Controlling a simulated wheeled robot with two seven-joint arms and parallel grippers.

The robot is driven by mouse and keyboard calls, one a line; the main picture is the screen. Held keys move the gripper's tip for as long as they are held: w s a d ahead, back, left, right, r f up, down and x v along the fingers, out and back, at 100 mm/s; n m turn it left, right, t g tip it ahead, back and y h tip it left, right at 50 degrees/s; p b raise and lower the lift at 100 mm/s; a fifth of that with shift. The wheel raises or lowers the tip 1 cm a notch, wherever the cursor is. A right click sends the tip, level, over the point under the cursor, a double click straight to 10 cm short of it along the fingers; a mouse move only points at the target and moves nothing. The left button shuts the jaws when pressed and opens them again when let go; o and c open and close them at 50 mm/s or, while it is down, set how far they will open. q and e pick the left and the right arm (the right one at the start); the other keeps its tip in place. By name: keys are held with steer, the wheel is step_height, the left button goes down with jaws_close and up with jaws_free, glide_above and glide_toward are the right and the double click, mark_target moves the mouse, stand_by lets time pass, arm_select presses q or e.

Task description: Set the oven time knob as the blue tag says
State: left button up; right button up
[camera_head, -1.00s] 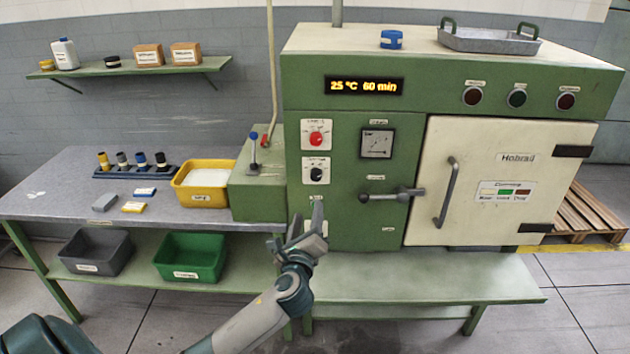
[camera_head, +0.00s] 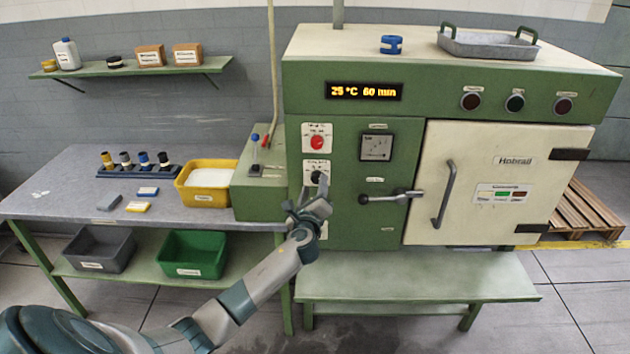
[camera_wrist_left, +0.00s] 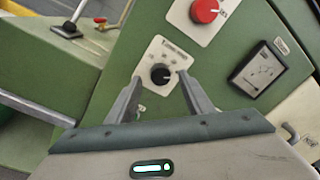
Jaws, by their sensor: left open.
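The black oven knob (camera_head: 317,178) sits on a white plate on the green front, below a red knob (camera_head: 317,142). In the left wrist view the black knob (camera_wrist_left: 160,74) shows between my fingers. My left gripper (camera_head: 315,188) is open in front of it; its fingertips (camera_wrist_left: 160,79) lie either side of the knob, and I cannot tell if they touch it. The display (camera_head: 363,91) reads 25 °C 60 min. A small blue-and-white card (camera_head: 148,191) lies on the left table; I cannot read it or tell if it is the blue tag. My right gripper is out of view.
A door-side lever handle (camera_head: 392,196) juts out right of the knob. A green control box with a lever (camera_head: 256,160) stands left of it. A yellow bin (camera_head: 206,202) sits on the table. A green bench (camera_head: 420,290) runs below the oven.

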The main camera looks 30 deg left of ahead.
mark_target(317, 178)
arm_select(q)
steer(key=shift+x, duration=1.1)
steer(key=shift+w+a, duration=0.1)
steer(key=shift+w, duration=0.05)
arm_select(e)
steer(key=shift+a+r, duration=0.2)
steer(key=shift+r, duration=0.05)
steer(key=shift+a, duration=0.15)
arm_select(q)
steer(key=shift+c, duration=0.2)
steer(key=c, duration=1)
steer(key=shift+f, duration=0.1)
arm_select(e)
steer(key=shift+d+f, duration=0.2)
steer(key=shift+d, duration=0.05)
